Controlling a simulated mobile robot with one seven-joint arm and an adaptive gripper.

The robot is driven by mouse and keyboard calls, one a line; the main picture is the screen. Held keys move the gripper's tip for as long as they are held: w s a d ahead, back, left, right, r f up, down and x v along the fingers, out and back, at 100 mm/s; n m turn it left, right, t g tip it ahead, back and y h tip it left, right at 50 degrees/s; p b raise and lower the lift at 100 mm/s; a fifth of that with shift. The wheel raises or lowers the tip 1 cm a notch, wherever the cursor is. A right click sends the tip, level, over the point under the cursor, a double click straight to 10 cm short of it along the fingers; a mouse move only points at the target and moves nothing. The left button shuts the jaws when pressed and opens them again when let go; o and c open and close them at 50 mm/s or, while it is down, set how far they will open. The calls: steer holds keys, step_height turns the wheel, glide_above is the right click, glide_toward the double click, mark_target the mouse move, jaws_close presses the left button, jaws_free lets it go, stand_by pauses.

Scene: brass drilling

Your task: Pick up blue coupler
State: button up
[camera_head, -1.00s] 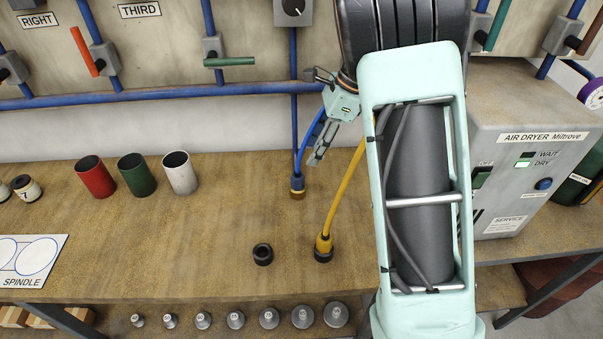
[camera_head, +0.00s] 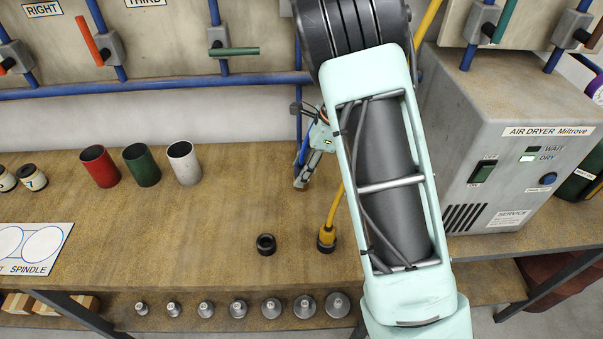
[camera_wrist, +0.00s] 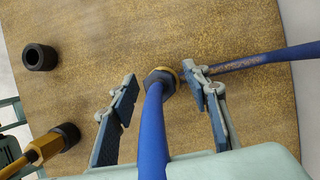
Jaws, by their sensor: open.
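The blue coupler (camera_wrist: 162,76), a dark collar with a brass ring on the end of a blue hose (camera_wrist: 153,130), stands at the bench top in the wrist view. My gripper (camera_wrist: 159,75) is open with one finger on each side of the coupler. The right finger is very close to the brass ring; I cannot tell whether it touches. A gap shows on the left side. In the head view my gripper (camera_head: 303,180) is low over the bench and hides most of the coupler.
A yellow hose with a brass coupler (camera_head: 326,236) stands close by on the right. A black ring (camera_head: 266,244) lies in front. Red (camera_head: 100,166), green (camera_head: 141,165) and white (camera_head: 184,163) cups stand left. The air dryer (camera_head: 515,150) is right. Blue pipes (camera_head: 150,91) run behind.

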mark_target(297, 167)
steer(key=shift+c, duration=0.4)
jaws_close()
steer(key=shift+r, duration=0.1)
steer(key=shift+r, duration=0.55)
step_height(297, 167, up, 2)
steer(key=shift+r, duration=0.15)
steer(key=s+r, duration=0.9)
steer(key=s, duration=0.5)
steer(key=shift+r, duration=0.25)
